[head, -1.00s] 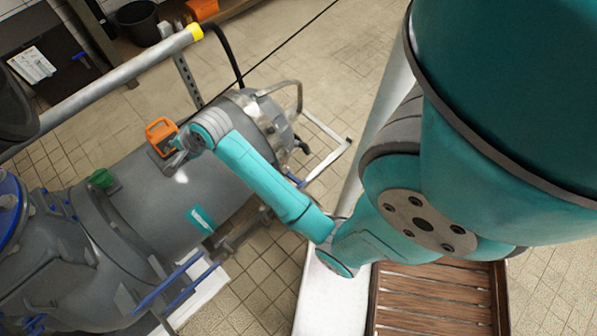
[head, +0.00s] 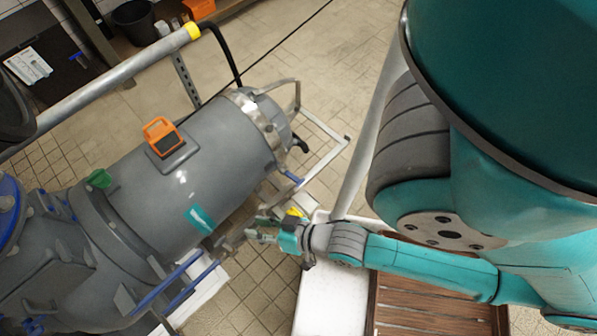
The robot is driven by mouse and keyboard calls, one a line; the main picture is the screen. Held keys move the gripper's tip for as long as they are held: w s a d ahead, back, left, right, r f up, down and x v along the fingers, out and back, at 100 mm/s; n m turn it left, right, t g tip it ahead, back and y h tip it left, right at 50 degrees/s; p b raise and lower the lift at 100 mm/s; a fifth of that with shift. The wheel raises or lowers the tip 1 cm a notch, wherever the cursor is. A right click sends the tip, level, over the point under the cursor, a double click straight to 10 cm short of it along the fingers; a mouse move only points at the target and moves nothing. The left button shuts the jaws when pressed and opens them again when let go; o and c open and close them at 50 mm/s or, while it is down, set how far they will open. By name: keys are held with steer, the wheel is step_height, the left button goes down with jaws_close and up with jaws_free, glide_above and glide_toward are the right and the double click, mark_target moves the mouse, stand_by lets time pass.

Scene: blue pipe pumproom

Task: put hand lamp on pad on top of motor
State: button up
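The orange hand lamp (head: 158,134) stands on the dark square pad (head: 183,154) on top of the grey motor (head: 222,144). Its handle loop points up, and nothing touches it from above. My gripper (head: 256,230) is well away from the lamp, to the lower right, beside the motor's near side. Its fingers look small but apart, with nothing seen between them.
A railing pipe (head: 110,85) with a yellow band runs behind the motor. A metal frame (head: 325,165) surrounds the motor's right end. A white surface (head: 322,290) and a brown slatted crate (head: 425,310) lie below my arm. Open tiled floor is beyond.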

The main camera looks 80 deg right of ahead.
steer(key=s+a+r+n+t+y, duration=0.1)
steer(key=s+a+r+n, duration=0.1)
steer(key=s+r+n, duration=0.4)
steer(key=s+r, duration=0.3)
steer(key=s, duration=0.1)
steer(key=shift+a+r+t, duration=0.2)
steer(key=shift+r+t, duration=0.05)
steer(key=shift+t, duration=0.15)
